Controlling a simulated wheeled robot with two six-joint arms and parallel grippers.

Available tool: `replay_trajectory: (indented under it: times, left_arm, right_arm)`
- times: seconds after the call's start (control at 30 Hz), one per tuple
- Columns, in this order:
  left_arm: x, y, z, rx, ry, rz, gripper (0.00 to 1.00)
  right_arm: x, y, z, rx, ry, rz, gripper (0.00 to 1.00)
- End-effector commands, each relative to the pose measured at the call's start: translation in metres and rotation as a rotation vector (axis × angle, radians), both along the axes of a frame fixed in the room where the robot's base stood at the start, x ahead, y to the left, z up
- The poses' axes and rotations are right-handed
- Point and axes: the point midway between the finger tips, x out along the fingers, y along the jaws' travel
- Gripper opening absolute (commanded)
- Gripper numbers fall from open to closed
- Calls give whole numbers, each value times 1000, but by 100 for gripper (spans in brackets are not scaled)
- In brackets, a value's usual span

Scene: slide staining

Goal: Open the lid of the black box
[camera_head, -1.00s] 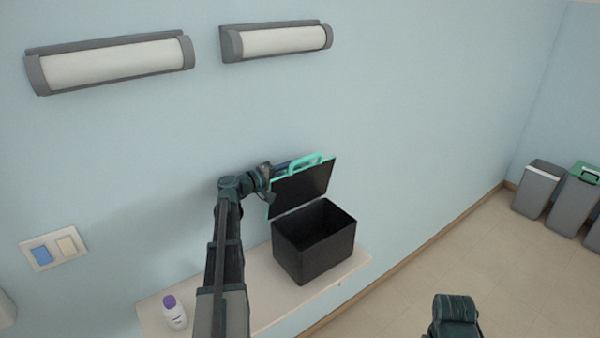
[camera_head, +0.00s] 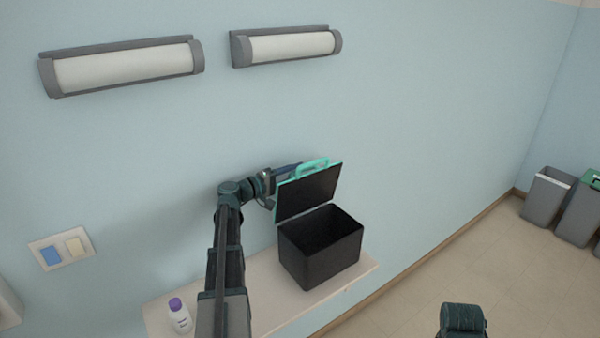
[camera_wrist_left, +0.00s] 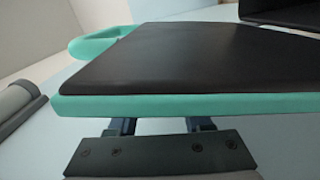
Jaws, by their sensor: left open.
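The black box (camera_head: 320,262) stands on a narrow shelf against the wall, its inside showing dark. Its lid (camera_head: 308,193) is swung up at the back, with a teal rim and a teal handle (camera_head: 312,167) on top. My left gripper (camera_head: 286,172) is at the upper left of the lid, partly hidden behind it. In the left wrist view the lid (camera_wrist_left: 190,60) fills the middle, its teal edge just beyond the gripper (camera_wrist_left: 160,125). The fingers reach under the lid and their tips are hidden.
The pale shelf (camera_head: 262,285) carries a white bottle with a purple cap (camera_head: 180,316) at its left end. A switch plate (camera_head: 62,249) and two lamps are on the wall. Grey bins (camera_head: 546,196) stand at the far right on open floor.

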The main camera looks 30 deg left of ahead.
Motion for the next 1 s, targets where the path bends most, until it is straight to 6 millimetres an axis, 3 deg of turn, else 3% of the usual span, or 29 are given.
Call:
replay_trajectory:
  times: [0.2, 0.5, 0.7, 1.0]
  left_arm:
    - [-48, 19, 0, 0, 0, 4, 50]
    - [-94, 39, 0, 0, 1, 2, 50]
    - [-105, 44, 0, 0, 0, 0, 50]
    - [-107, 45, 0, 0, 0, 0, 50]
  right_arm:
    - [0, 0, 0, 0, 0, 0, 50]
    - [0, 0, 0, 0, 0, 0, 50]
    - [0, 0, 0, 0, 0, 0, 50]
    - [0, 0, 0, 0, 0, 0, 50]
